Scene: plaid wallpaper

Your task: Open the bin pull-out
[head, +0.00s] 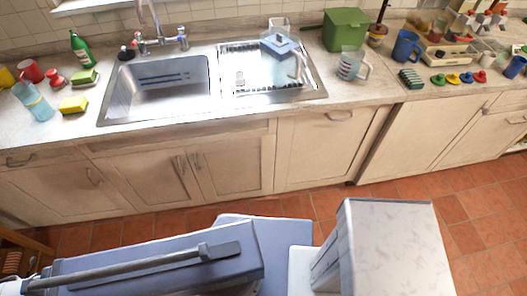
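A row of closed cream wooden cabinet fronts runs under the counter. The front right of the sink (325,150) has a single handle (340,116) at the centre of its top edge, which looks like a pull-out front. It sits flush and shut. No bin shows, and the inside is hidden. A pair of cabinet doors (180,172) under the sink is shut, with upright handles in the middle. I cannot make out either of my grippers in the head view.
The counter holds a steel sink (158,92), a measuring jug (351,66), a green box (345,30), a blue jug (405,46), sponges and bottles. My own body fills the bottom middle. Tiled floor (400,190) lies clear before the cabinets. A wooden piece (25,241) stands at far left.

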